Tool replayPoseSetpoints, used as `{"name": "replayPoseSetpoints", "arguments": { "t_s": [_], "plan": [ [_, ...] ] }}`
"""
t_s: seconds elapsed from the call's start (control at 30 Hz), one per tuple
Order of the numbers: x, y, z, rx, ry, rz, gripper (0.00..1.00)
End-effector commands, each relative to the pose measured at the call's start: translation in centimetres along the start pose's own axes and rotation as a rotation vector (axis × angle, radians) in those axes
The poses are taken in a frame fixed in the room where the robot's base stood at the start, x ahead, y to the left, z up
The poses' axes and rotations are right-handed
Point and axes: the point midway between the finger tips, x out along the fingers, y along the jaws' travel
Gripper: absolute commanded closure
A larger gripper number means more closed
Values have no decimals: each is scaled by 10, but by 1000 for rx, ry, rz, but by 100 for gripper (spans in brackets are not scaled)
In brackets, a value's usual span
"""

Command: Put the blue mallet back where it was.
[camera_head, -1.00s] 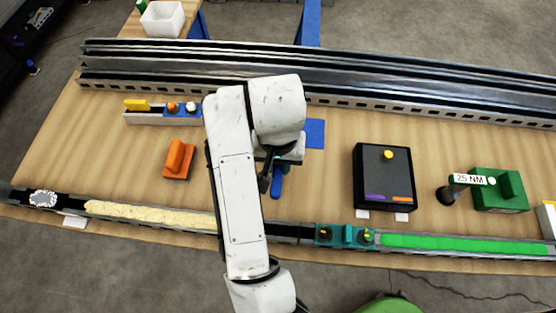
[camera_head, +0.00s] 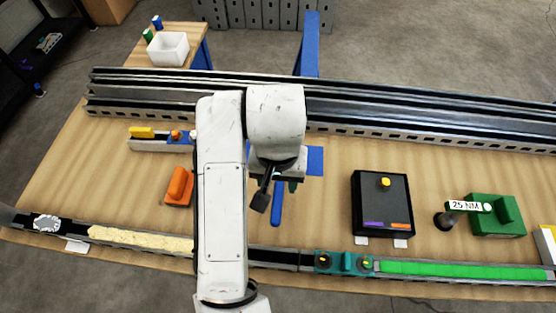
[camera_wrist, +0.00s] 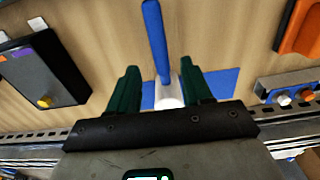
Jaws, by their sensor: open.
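The blue mallet (camera_head: 276,206) shows its blue handle in the head view, pointing toward the front of the table; its head is hidden by my arm. In the wrist view the blue handle (camera_wrist: 154,38) leads to a pale cylindrical head over the blue pad (camera_wrist: 222,82). The pad (camera_head: 315,161) also shows beside my wrist in the head view. My gripper (camera_wrist: 158,78) is open, with one dark green finger on each side of the mallet. I cannot tell whether the fingers touch it. In the head view my gripper (camera_head: 279,186) is mostly hidden.
A black box (camera_head: 381,204) stands right of the mallet, an orange block (camera_head: 179,187) to the left. A grey tray (camera_head: 160,145) sits behind the block. Long metal rails (camera_head: 420,120) run along the back; a strip with a green bar (camera_head: 460,270) runs along the front.

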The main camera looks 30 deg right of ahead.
Motion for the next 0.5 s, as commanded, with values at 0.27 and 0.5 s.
{"name": "replayPoseSetpoints", "arguments": {
  "t_s": [0.27,0.5],
  "plan": [
    [-52,0,0,3,-1,-3,50],
    [-68,0,0,1,0,0,50]
  ]
}}
